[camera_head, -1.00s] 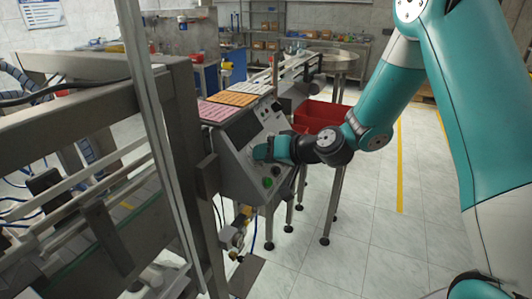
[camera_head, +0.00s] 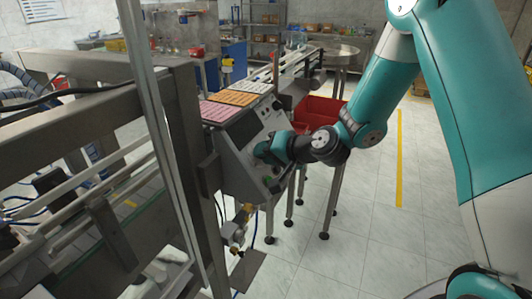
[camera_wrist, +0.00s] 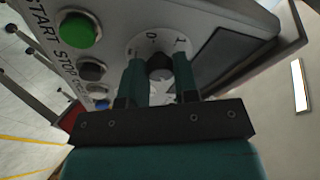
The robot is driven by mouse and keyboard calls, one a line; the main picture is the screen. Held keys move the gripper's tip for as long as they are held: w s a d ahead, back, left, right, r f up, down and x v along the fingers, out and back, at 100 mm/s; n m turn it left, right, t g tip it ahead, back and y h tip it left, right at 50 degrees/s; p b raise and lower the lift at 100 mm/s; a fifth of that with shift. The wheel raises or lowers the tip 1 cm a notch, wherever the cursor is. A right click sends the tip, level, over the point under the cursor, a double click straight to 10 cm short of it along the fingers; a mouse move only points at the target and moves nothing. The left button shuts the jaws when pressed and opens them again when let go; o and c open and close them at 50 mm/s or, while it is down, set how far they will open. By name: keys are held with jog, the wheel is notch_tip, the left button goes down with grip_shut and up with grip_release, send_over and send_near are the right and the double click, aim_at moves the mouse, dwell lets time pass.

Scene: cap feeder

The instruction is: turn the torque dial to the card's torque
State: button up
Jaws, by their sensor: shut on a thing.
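The torque dial (camera_wrist: 160,68) is a dark knob on a round white marked plate on the grey slanted control panel (camera_head: 237,160). In the wrist view my gripper (camera_wrist: 160,72) has its two teal fingers on either side of the knob, shut on it. Parts of the dial's marks show around the fingers, but the setting cannot be read. In the head view my gripper (camera_head: 262,151) reaches the panel from the right and hides the dial. Pink (camera_head: 217,112), orange (camera_head: 238,98) and white (camera_head: 254,88) cards lie on top of the panel; their print is too small to read.
A green START button (camera_wrist: 78,30) and a dark STOP button (camera_wrist: 92,70) sit beside the dial. A dark screen (camera_wrist: 222,55) is on its other side. A red bin (camera_head: 318,114) stands behind my arm. A metal frame (camera_head: 182,150) rises left of the panel.

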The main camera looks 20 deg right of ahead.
jog(key=o, duration=0.9)
jog(key=shift+b+v, duration=3.9)
jog(key=shift+v, duration=4.8)
